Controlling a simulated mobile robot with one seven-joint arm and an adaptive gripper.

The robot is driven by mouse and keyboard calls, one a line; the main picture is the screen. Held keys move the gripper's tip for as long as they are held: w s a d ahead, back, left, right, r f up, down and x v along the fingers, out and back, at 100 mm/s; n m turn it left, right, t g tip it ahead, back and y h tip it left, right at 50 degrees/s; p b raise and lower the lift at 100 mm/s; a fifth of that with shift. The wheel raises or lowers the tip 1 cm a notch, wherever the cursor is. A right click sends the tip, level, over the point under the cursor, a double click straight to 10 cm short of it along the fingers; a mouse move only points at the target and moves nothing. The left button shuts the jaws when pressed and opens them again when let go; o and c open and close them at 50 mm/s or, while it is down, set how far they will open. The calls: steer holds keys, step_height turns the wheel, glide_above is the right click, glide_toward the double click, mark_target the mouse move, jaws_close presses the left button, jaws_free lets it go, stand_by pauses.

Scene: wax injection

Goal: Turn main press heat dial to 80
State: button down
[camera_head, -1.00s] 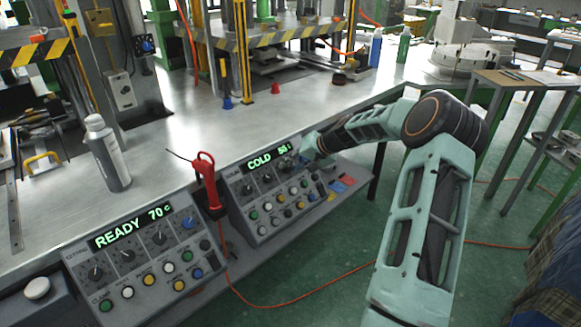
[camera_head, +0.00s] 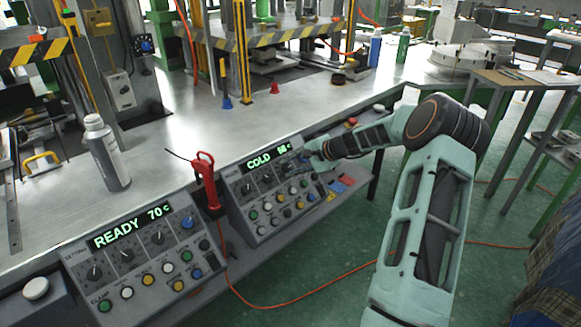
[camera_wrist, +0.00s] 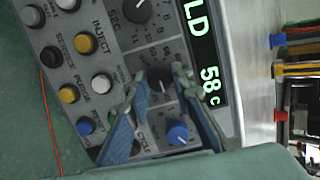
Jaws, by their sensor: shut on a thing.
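In the head view my gripper (camera_head: 313,157) is at the panel's upper right, and the gripped dial is hidden there. A blue knob (camera_wrist: 178,133) sits beside the fingers.
The left control panel (camera_head: 139,253) reads READY 70 C. A red-handled tool (camera_head: 206,180) stands between the panels. Several push buttons lie close to the gripper. A grey bottle (camera_head: 106,152) stands on the metal bench (camera_head: 170,130). An orange cable (camera_head: 300,303) lies on the floor.

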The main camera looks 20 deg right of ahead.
stand_by(0.3)
steer(key=c, duration=1.7)
jaws_free()
steer(key=v, duration=1.2)
steer(key=shift+f, duration=0.15)
